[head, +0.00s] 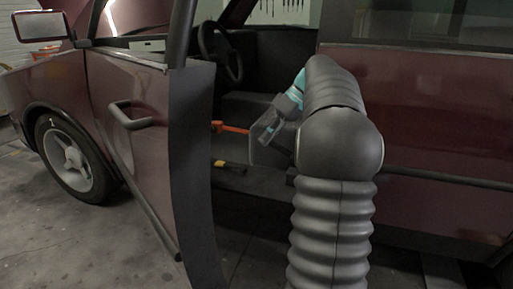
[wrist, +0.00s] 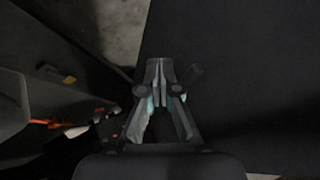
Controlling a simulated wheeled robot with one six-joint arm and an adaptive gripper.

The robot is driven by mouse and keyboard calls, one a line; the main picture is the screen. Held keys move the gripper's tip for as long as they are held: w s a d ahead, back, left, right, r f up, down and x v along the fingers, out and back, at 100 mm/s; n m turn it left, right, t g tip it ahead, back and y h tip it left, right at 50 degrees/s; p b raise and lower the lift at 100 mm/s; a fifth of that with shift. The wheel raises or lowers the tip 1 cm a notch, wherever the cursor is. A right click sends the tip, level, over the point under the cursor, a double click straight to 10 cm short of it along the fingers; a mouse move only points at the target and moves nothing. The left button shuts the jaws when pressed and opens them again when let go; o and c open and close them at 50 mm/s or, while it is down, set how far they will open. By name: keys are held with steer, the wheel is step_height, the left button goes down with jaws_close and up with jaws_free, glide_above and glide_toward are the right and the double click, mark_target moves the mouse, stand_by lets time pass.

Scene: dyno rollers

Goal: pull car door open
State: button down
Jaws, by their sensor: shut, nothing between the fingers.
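The dark red car door (head: 145,90) stands partly open, with its dark rear edge (head: 190,150) swung out from the body. Its outer handle (head: 135,116) is a dark bar on the left side of the head view. My gripper (head: 260,138) is in the gap between the door edge and the car body, to the right of the door. In the wrist view its fingers (wrist: 159,68) are together and empty. A large dark surface, probably the door's inner side, fills the right of that view. The handle is apart from my gripper.
Through the opening show a steering wheel (head: 220,52), an orange item (head: 230,127) and a yellow-marked dark item (head: 229,166). The rear body panel (head: 430,110) stands right of my arm. Grey floor (head: 60,240) is clear at the lower left.

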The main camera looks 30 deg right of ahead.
steer(key=w+a+f+b, duration=0.1)
steer(key=a+f, duration=0.6)
steer(key=a, duration=0.1)
steer(key=shift+a, duration=0.35)
